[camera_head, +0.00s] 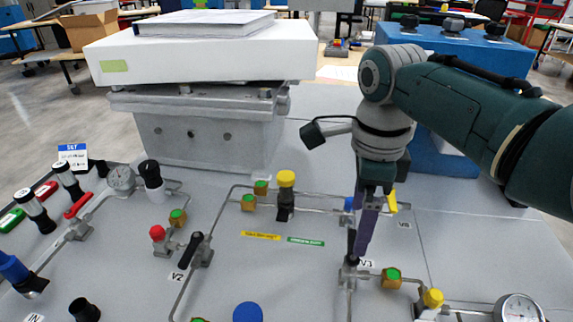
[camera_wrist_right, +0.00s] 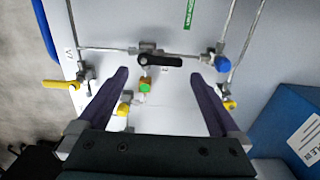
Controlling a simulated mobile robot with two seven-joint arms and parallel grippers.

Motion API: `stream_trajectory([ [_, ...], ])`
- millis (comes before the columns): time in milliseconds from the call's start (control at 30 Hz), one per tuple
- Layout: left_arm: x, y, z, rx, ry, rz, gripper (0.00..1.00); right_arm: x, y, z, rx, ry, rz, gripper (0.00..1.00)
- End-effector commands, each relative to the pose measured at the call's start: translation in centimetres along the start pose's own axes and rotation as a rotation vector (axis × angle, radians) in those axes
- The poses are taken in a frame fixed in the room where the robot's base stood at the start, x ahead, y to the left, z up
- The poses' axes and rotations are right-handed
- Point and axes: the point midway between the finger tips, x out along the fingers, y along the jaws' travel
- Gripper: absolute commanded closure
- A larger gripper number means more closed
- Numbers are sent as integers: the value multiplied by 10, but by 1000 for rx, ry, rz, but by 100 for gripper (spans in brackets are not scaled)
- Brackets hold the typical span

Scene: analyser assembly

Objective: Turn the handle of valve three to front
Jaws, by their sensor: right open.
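Valve three (camera_head: 348,272), labelled V3, sits on the grey panel below my right gripper. Its black handle (camera_wrist_right: 160,62) shows clearly in the wrist view, extending to the right from the valve body; in the head view that is away from me, toward the back. My right gripper (camera_head: 361,240) points down over the valve, its purple fingers largely overlapping in the head view and partly hiding the handle. In the wrist view the fingers (camera_wrist_right: 159,74) are spread apart, with the handle between or just beyond their tips and nothing gripped. My left gripper is out of view.
Brass fittings with green tops (camera_head: 391,277) and a yellow-topped valve (camera_head: 433,299) stand close by. A blue knob (camera_head: 348,204) and yellow lever (camera_head: 391,202) are behind. Valve V2 (camera_head: 200,250) is at left. A gauge (camera_head: 519,308) is front right.

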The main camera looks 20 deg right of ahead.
Motion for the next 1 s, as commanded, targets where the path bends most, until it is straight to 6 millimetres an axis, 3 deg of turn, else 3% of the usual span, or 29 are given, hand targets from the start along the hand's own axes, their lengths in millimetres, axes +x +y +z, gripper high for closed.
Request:
stream_trajectory([
  [33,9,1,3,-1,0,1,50,15,0,0,0,2,2,0],
  [233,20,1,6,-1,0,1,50,41,0,0,-1,1,0,0],
  [633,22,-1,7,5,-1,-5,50,47,0,0,-2,0,-2,1],
  [1000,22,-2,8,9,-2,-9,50,47,0,0,-2,0,-2,43],
])
